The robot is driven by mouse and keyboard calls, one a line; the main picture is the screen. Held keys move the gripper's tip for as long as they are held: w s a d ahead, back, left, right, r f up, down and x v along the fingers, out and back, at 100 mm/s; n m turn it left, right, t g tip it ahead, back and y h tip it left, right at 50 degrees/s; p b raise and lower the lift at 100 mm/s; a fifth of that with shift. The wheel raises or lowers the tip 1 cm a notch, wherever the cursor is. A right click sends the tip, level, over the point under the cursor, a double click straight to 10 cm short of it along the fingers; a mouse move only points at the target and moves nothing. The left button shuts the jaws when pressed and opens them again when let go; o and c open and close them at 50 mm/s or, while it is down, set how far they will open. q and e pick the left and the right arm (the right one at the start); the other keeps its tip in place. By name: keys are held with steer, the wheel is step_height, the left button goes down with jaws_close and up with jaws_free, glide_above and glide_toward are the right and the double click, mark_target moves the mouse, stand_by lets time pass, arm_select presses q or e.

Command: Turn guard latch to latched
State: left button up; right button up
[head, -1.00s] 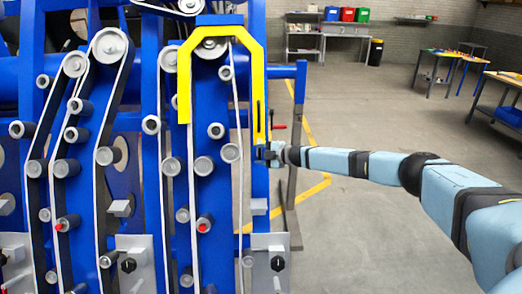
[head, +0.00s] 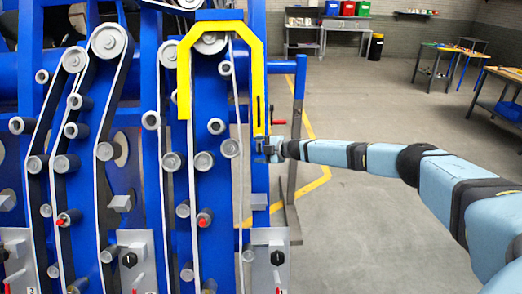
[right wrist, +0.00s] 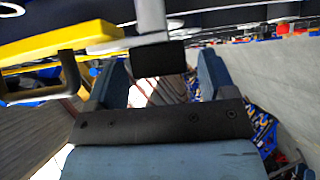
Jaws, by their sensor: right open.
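The yellow guard (head: 184,75) is an upside-down U over the belt and pulleys at the right of the blue machine in the head view. My right gripper (head: 266,150) is by the lower end of its right leg. In the right wrist view the guard (right wrist: 65,45) crosses the upper left, with a dark bent handle (right wrist: 72,75) under it. A black block on a grey bar (right wrist: 158,60), apparently the latch, lies ahead of and partly between the open fingers of my right gripper (right wrist: 160,85). Contact cannot be told. My left gripper is out of view.
A grey plate with a black knob (head: 277,258) is below the gripper. A red-handled crank (head: 279,122) and a blue post (head: 300,90) stand just behind. The floor (head: 380,220) to the right is clear; work tables stand farther back.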

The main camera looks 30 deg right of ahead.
steer(key=shift+s+d+r, duration=0.1)
steer(key=shift+s+d, duration=0.15)
steer(key=shift+s, duration=0.1)
steer(key=b+v, duration=0.2)
steer(key=v, duration=1.1)
steer(key=shift+a, duration=0.1)
